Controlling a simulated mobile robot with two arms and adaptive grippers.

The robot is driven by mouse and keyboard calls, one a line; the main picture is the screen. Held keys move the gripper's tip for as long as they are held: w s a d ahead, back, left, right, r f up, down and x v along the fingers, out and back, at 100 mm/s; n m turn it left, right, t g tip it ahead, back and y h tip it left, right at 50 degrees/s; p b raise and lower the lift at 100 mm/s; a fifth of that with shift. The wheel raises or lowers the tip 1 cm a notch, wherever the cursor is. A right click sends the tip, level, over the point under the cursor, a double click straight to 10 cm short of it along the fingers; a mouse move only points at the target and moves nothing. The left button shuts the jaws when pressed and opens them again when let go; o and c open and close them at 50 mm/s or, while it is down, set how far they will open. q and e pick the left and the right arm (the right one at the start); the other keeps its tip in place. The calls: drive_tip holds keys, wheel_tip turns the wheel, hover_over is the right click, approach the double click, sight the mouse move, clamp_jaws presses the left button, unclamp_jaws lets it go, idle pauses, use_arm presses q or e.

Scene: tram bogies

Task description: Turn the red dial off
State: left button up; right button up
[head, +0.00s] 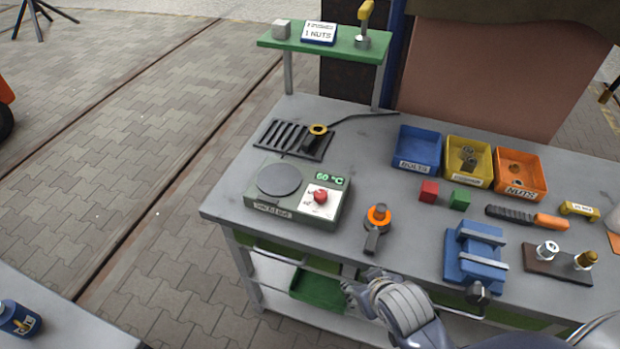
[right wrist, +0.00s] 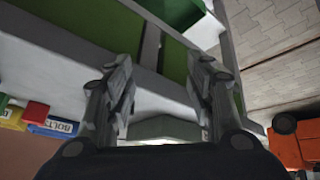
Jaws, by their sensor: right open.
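The red dial (head: 320,195) sits on a white panel at the right of a grey-green hot plate unit (head: 266,205). The unit has a round dark plate and a green display that seems to read 60 °C. It stands near the bench's front left corner. My right gripper (head: 350,287) is in front of the bench, below and to the right of the dial, apart from it. In the right wrist view its two fingers (right wrist: 163,75) are spread with nothing between them. The dial cannot be made out in that view. My left gripper does not show.
An orange-ringed tool (head: 377,220) stands right of the unit, and a blue vise (head: 474,255) farther right. A black grate (head: 292,139) lies behind the unit. Blue (head: 416,147), yellow (head: 467,160) and orange (head: 520,174) bins stand at the back. Open shelves lie below the benchtop.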

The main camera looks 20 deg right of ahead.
drive_tip(key=w+a+r+t, duration=0.2)
drive_tip(key=w+r+t, duration=0.3)
drive_tip(key=w+r, duration=0.55)
drive_tip(key=w+a+r+n+t+y, duration=0.35)
drive_tip(key=w+a+r, duration=0.2)
drive_tip(key=r, duration=0.35)
drive_tip(key=w+a+r+n+t+y, duration=0.2)
drive_tip(key=w+a+r+t, duration=0.35)
drive_tip(key=r, duration=0.25)
drive_tip(key=a+r+n+g+y, duration=0.3)
drive_tip(key=a+r+n+y, duration=0.3)
drive_tip(key=a+n+y, duration=0.2)
drive_tip(key=s+a+f+n+g+y, duration=0.2)
drive_tip(key=s+a+n+g+y, duration=0.35)
drive_tip(key=a+n+g, duration=0.5)
drive_tip(key=n+g+h, duration=0.2)
drive_tip(key=g+h, duration=0.5)
drive_tip(key=h, duration=1.2)
approach(320, 194)
drive_tip(key=shift+n, duration=0.3)
drive_tip(key=f+p, duration=0.2)
drive_tip(key=f, duration=0.2)
drive_tip(key=f+p, duration=0.2)
drive_tip(key=f, duration=0.2)
drive_tip(key=shift+s+d+f, duration=0.1)
drive_tip(key=shift+d+f, duration=0.1)
drive_tip(key=shift+f, duration=0.5)
